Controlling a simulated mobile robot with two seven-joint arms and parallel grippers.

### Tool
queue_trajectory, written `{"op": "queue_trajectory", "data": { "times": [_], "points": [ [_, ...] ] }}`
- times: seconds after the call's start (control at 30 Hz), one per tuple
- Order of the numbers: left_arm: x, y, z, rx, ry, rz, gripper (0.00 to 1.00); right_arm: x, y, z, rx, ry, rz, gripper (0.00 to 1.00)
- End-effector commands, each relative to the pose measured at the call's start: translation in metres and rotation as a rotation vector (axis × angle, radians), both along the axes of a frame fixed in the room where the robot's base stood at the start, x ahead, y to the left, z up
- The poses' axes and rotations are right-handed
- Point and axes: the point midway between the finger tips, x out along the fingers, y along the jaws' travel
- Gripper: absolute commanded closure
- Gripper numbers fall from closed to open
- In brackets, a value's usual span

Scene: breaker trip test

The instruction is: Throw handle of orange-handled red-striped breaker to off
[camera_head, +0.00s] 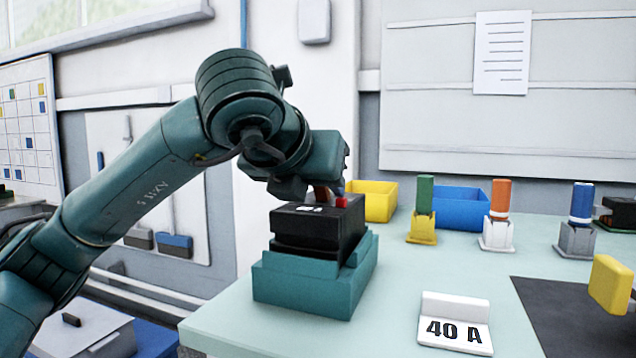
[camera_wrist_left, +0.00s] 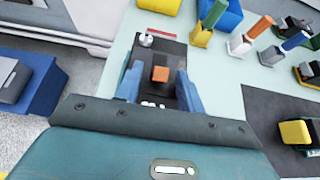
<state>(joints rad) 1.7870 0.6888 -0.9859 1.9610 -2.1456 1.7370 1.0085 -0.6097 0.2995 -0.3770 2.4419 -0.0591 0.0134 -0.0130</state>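A black breaker (camera_head: 305,228) sits on a teal stepped stand (camera_head: 310,285) at the near left of the table. Its orange handle (camera_wrist_left: 160,74) shows in the wrist view and is mostly hidden behind my gripper in the head view. My left gripper (camera_head: 328,190) is over the breaker's top, pointing down. In the wrist view its two blue fingers (camera_wrist_left: 158,85) stand either side of the handle, with a gap on each side. My right gripper is not in view.
A white "40 A" sign (camera_head: 455,325) stands in front on the table. Green (camera_head: 425,195), orange (camera_head: 501,198) and blue (camera_head: 581,203) pieces stand upright in holders behind. Yellow (camera_head: 377,200) and blue (camera_head: 460,208) bins stand further back. A dark mat (camera_head: 560,310) with a yellow-ended object (camera_head: 610,285) lies right.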

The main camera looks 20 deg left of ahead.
Motion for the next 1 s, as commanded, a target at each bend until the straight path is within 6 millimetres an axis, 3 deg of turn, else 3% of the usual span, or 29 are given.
{"op": "queue_trajectory", "data": {
  "times": [0.5, 0.7, 1.0],
  "points": [
    [-0.091, 0.003, 0.053, 0.002, -0.007, -0.001, 0.62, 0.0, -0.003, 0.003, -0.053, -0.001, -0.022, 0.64],
    [-0.106, 0.004, 0.06, 0.001, -0.004, 0.0, 0.62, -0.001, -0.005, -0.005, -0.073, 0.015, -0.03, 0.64],
    [-0.108, 0.004, 0.061, 0.001, -0.003, 0.0, 0.62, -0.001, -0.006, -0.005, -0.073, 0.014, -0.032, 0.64]
  ]
}}
